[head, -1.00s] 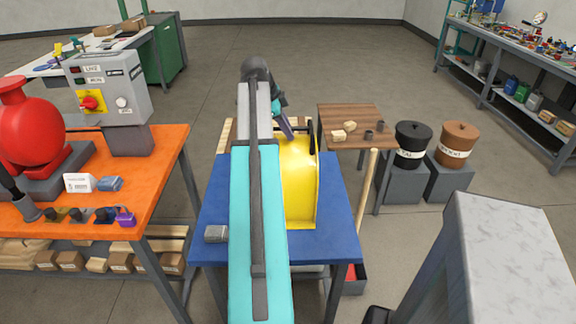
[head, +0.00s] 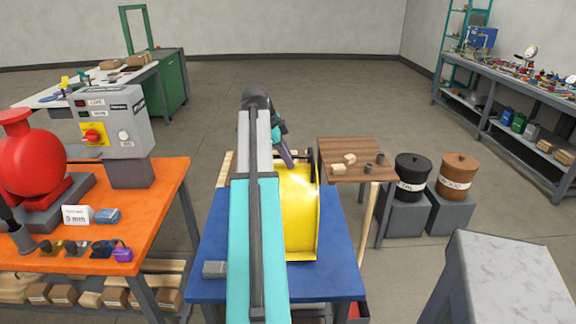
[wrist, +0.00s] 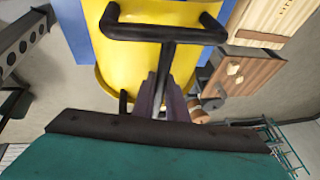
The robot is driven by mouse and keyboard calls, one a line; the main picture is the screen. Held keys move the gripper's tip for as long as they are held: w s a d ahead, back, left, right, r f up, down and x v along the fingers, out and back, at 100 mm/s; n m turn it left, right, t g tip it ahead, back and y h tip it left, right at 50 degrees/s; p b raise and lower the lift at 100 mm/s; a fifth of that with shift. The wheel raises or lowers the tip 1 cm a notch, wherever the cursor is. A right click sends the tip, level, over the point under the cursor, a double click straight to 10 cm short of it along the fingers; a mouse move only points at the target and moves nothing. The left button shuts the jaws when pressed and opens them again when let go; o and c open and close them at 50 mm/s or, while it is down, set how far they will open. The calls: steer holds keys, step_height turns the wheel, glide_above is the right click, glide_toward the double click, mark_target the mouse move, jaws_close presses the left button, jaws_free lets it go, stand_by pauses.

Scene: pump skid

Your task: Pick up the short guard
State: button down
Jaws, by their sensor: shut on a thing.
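The short guard, a yellow curved cover (head: 300,215), is over the blue table (head: 335,275), partly hidden behind my arm. In the wrist view the yellow guard (wrist: 145,55) fills the upper middle, with a black bar handle (wrist: 190,34) across it and another black handle part lower left. My gripper (head: 287,158) is at the guard's far upper end. In the wrist view my gripper's purple fingers (wrist: 162,95) are shut on the guard's black handle. Whether the guard touches the table cannot be told.
A small grey block (head: 214,269) lies on the blue table's left front. An orange bench (head: 150,215) with a red pump (head: 30,160) and control box (head: 112,120) stands left. A wooden side table (head: 355,150), black bin (head: 412,175) and brown bin (head: 457,175) are right. Open floor lies beyond.

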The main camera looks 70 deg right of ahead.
steer(key=shift+r+b, duration=0.55)
steer(key=shift+r, duration=3.7)
